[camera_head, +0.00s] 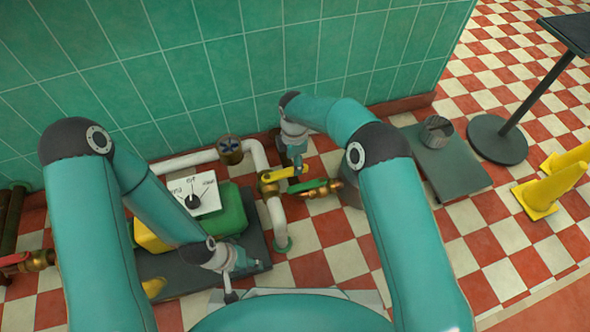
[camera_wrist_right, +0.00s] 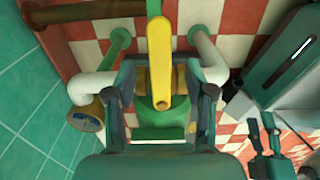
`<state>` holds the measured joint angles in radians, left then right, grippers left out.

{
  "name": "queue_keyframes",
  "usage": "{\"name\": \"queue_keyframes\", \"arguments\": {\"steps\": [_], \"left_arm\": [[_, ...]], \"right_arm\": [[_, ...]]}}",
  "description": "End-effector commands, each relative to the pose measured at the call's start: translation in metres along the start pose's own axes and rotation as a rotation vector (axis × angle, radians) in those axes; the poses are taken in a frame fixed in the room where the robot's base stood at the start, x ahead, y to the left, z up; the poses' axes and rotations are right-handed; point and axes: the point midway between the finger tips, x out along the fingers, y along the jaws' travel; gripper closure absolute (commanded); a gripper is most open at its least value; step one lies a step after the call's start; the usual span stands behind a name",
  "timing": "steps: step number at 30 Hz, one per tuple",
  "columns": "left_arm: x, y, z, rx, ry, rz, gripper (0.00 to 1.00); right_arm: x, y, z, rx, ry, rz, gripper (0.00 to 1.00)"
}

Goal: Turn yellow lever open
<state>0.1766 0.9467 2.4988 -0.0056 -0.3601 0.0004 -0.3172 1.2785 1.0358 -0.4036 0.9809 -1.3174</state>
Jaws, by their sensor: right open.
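The yellow lever (camera_head: 284,173) sits on a valve of the white pipe in front of the green tiled wall. In the right wrist view the yellow lever (camera_wrist_right: 160,55) runs lengthwise between the two fingers of my right gripper (camera_wrist_right: 165,85), which stand apart on either side of it. A green valve part (camera_wrist_right: 165,118) shows below the lever. In the head view my right gripper (camera_head: 296,160) is at the lever, pointing down. Whether it touches the lever I cannot tell. My left gripper (camera_head: 232,285) hangs low, left of the pipe; its fingers are too small to read.
A gauge (camera_head: 230,149) tops the white pipe (camera_head: 277,212).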

Motion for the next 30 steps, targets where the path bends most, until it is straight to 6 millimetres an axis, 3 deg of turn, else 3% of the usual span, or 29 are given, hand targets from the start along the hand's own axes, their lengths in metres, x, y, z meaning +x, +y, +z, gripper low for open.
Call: {"name": "queue_keyframes", "arguments": {"steps": [1,6,18,28,30], "left_arm": [[0.006,-0.002,0.0,0.0,0.0,0.0,0.6],[0.011,-0.004,0.0,0.0,0.0,0.0,0.6],[0.012,-0.004,0.0,0.0,0.0,0.0,0.6],[0.012,-0.004,0.0,0.0,0.0,0.0,0.6],[0.012,-0.004,0.0,0.0,0.0,0.0,0.6]], "right_arm": [[0.012,0.0,0.0,0.0,0.0,-0.001,0.46],[0.029,0.0,0.0,0.001,0.0,0.0,0.46],[0.034,0.0,0.002,0.002,0.0,0.001,0.46],[0.034,0.0,0.001,0.002,0.001,0.001,0.99],[0.034,0.0,0.001,0.002,0.001,0.001,1.0]]}}
